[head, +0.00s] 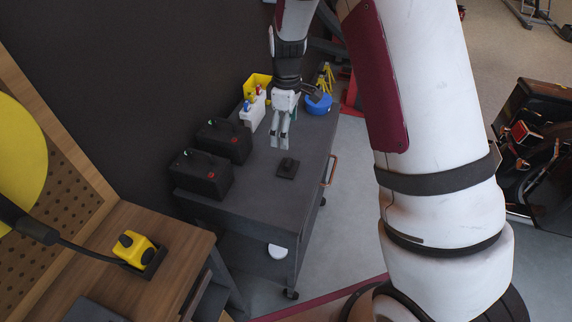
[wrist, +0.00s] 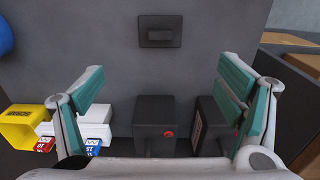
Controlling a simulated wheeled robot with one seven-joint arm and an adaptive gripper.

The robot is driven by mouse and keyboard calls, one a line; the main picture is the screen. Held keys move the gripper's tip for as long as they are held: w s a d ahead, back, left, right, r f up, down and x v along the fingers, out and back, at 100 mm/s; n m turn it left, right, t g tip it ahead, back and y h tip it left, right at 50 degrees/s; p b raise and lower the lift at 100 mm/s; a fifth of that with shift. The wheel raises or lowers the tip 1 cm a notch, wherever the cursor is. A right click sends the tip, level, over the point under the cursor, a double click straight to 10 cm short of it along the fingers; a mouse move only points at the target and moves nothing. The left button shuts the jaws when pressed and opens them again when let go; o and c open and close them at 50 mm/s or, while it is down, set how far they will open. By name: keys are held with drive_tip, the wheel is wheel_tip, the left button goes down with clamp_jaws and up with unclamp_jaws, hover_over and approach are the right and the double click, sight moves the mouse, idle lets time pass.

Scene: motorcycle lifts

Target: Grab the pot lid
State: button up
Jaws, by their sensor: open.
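No plainly round pot lid shows on the cart top. A small dark flat plate with a raised block on it (head: 287,168) lies on the dark cart top (head: 262,190); it may be the lid, but I cannot tell. In the wrist view this plate (wrist: 160,31) lies at the top centre, beyond the fingers. My gripper (head: 280,143) points down over the cart, behind the plate in the head view, apart from it. In the wrist view my gripper (wrist: 163,85) has its teal-padded fingers wide apart, with nothing between them.
Two black cases (head: 203,174) (head: 225,140) stand along the cart's left side. A white round object (head: 277,252) sits on the lower shelf. The cart top around the plate is clear.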

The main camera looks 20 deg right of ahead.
sight(288, 161)
wheel_tip(288, 161, down, 8)
drive_tip(key=shift+f, duration=0.25)
drive_tip(key=shift+s+d+f, duration=0.1)
drive_tip(key=shift+d+f, duration=0.05)
drive_tip(key=shift+f, duration=1.2)
drive_tip(key=shift+s+d+f, duration=0.1)
drive_tip(key=shift+f, duration=1.2)
drive_tip(key=c, duration=1.2)
